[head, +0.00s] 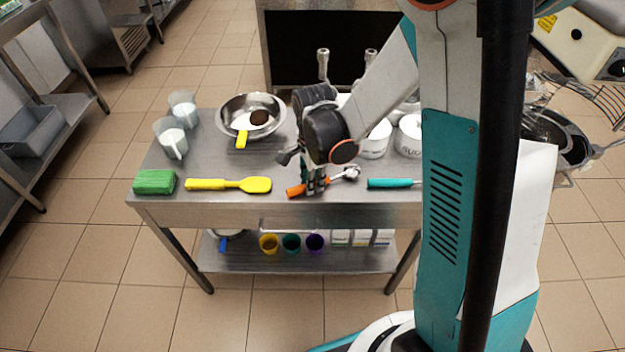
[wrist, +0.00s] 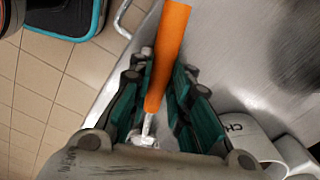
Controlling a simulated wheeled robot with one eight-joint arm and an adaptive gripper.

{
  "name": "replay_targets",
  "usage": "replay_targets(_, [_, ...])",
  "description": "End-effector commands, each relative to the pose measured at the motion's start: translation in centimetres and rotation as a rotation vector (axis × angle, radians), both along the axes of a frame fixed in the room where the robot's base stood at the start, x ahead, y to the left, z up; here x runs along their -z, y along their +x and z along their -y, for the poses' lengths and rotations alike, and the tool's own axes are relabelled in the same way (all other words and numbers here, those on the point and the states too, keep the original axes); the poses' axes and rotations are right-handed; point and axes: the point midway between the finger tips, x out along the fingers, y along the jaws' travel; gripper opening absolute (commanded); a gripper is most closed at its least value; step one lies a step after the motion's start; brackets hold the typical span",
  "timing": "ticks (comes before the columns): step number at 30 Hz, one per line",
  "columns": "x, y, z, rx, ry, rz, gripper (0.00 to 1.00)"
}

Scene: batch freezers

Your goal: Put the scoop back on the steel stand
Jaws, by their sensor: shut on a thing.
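The scoop has an orange handle (head: 296,191) and a small metal head (head: 351,172); it is low over the front part of the steel table. I cannot tell whether the scoop touches the table. I cannot clearly make out the steel stand; my arm hides part of the table's back.
The steel table (head: 215,208) holds a green sponge (head: 155,182), a yellow spatula (head: 228,185), a steel bowl (head: 270,103) and two clear jugs (head: 171,141). White tubs (head: 409,139) stand at the right. A teal handle (head: 388,183) lies right of the scoop, partly hidden by my arm.

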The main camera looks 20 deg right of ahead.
Motion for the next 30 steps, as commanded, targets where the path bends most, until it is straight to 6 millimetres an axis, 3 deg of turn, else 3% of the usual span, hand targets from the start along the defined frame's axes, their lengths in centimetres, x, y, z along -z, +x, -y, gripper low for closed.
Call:
replay_targets(1, [0.2,0.0,0.0,0.0,0.0,0.0,0.2])
replay_targets(3, [0.1,0.0,0.0,0.0,0.0,0.0,0.36])
replay_targets(4, [0.1,0.0,0.0,0.0,0.0,0.0,0.38])
replay_targets(17, [-0.6,0.0,0.0,0.0,0.0,0.0,0.38])
replay_targets(30, [-9.1,-0.1,0.1,0.0,0.0,0.0,0.38])
